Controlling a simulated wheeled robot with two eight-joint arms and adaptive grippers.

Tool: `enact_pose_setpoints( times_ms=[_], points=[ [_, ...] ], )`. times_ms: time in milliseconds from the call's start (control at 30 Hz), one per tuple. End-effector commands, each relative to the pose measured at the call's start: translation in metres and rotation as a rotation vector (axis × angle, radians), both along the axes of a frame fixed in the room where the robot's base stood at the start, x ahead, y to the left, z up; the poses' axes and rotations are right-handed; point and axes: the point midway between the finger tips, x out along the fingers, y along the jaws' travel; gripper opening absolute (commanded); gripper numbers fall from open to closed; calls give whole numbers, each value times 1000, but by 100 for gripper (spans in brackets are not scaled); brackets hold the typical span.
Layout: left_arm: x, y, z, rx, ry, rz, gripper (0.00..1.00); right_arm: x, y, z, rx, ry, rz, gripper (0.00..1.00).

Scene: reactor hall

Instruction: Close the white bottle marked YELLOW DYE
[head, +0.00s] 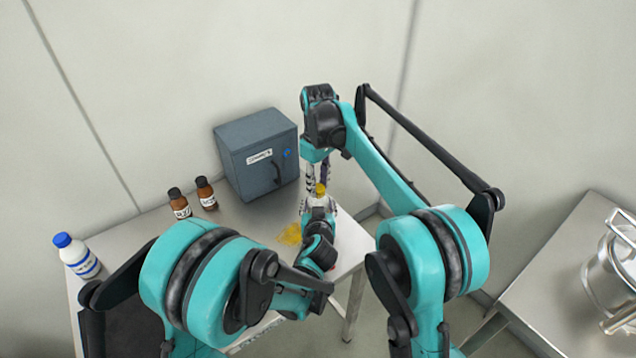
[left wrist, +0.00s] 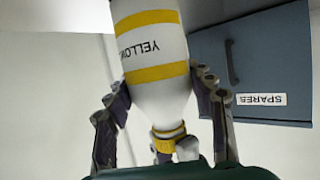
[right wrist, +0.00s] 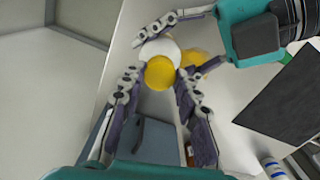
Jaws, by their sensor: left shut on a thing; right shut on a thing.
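The white bottle (left wrist: 150,50) has yellow bands and the word YELLOW; it also shows behind its cap in the right wrist view (right wrist: 152,48). My left gripper (left wrist: 160,88) is shut on the bottle's body from both sides. The yellow cap (right wrist: 160,72) is at the bottle's mouth; in the head view (head: 320,189) it is above the bottle. My right gripper (right wrist: 160,80) is shut on the cap, reaching down from above. The cap also shows at the neck in the left wrist view (left wrist: 170,142). I cannot tell whether its thread is tight.
A blue-grey cabinet (head: 256,155) stands at the back of the table. Two brown bottles (head: 179,203) (head: 206,192) and a blue-capped white bottle (head: 76,256) stand to the left. A yellow patch (head: 290,235) lies beside the grippers. A steel pot (head: 612,270) stands on the right table.

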Motion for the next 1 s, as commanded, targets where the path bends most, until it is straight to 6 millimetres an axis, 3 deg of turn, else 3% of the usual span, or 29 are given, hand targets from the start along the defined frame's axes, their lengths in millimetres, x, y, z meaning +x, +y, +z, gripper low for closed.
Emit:
enact_pose_setpoints(
  times_ms=[1000],
  points=[
    [0,0,0,-1,1,1,0,0,-1,-1,-1,0,-2554,23]
  ],
)
